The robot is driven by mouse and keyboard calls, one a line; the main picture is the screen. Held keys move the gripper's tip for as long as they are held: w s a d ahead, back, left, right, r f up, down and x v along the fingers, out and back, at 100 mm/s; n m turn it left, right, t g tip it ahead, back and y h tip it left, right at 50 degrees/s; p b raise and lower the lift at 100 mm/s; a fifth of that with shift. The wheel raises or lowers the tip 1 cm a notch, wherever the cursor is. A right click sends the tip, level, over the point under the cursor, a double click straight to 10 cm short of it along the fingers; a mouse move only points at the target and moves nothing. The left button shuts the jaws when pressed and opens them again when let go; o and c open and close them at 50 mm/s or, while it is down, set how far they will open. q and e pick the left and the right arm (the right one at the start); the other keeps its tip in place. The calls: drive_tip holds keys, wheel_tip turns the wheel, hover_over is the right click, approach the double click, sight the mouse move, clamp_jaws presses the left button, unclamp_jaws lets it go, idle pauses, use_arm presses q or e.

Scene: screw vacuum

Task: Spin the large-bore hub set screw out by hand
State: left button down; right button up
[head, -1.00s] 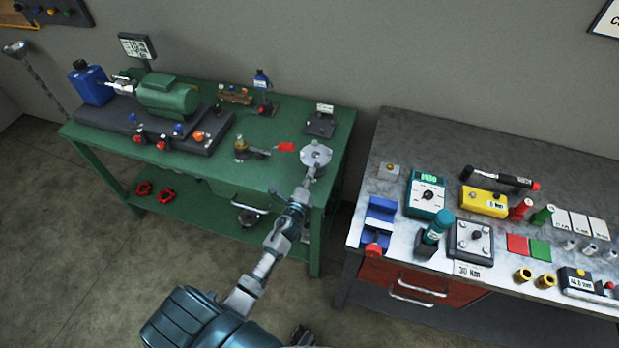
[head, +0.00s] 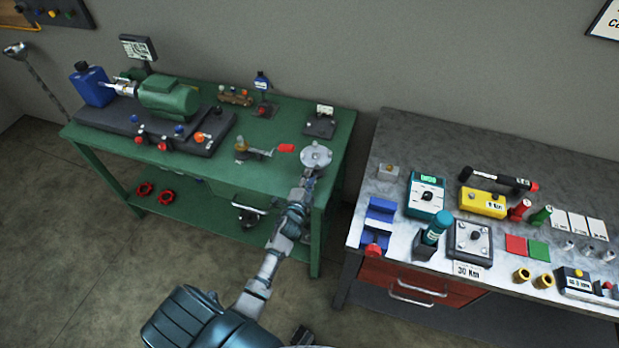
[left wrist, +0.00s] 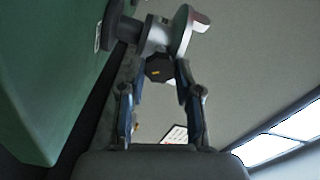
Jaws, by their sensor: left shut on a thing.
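The large-bore hub (head: 316,155) is a pale grey round flange at the right end of the green bench. In the left wrist view its disc (left wrist: 179,32) and thick barrel (left wrist: 155,38) show above the fingers. A dark faceted screw head with a small yellow mark, the set screw (left wrist: 158,68), sits against the barrel between my fingertips. My left gripper (left wrist: 162,76) is shut on this head; it also shows in the head view (head: 311,174), just in front of the hub. The screw's thread is hidden. My right gripper does not show clearly.
The green bench (head: 270,185) also carries a green motor pump (head: 168,97), a blue container (head: 91,84) and a brass valve with a red handle (head: 285,148). A grey bench (head: 395,155) with tools stands to the right, beyond a narrow gap.

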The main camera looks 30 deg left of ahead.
use_arm(q)
drive_tip(key=shift+f, duration=0.15)
drive_tip(key=c, duration=0.9)
unclamp_jaws()
drive_tip(key=shift+c, duration=0.2)
drive_tip(key=shift+o, duration=0.8)
drive_tip(key=shift+w+a, duration=0.1)
drive_tip(key=shift+a, duration=0.05)
drive_tip(key=v, duration=1.2)
